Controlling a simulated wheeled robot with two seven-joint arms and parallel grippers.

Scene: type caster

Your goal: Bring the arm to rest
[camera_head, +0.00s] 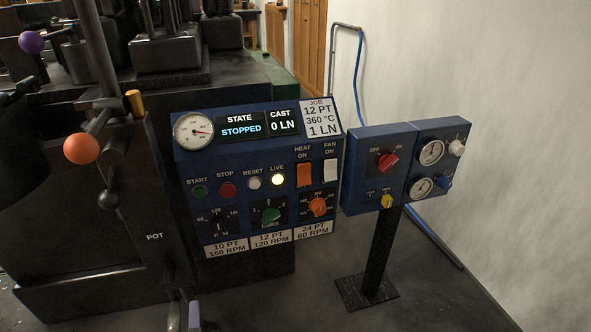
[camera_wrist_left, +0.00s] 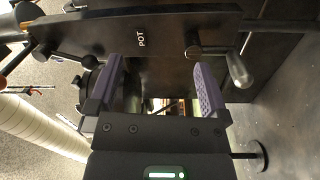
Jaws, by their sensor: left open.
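My left gripper (camera_head: 184,312) shows only at the bottom edge of the head view, in front of the dark caster below the POT label. In the left wrist view my left gripper (camera_wrist_left: 158,80) is open, its two purple-padded fingers wide apart with nothing held between them. The dark POT panel (camera_wrist_left: 160,38) of the machine is beyond the fingertips, with a grey-handled lever (camera_wrist_left: 238,70) to their right. Most of my left arm is hidden in the head view. My right gripper is in neither view.
The blue control panel (camera_head: 256,190) reads STOPPED, with the LIVE lamp lit. A blue switch box (camera_head: 362,163) with a red knob stands on a post to its right. An orange ball knob (camera_head: 81,148) sticks out at left. Open floor lies at lower right.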

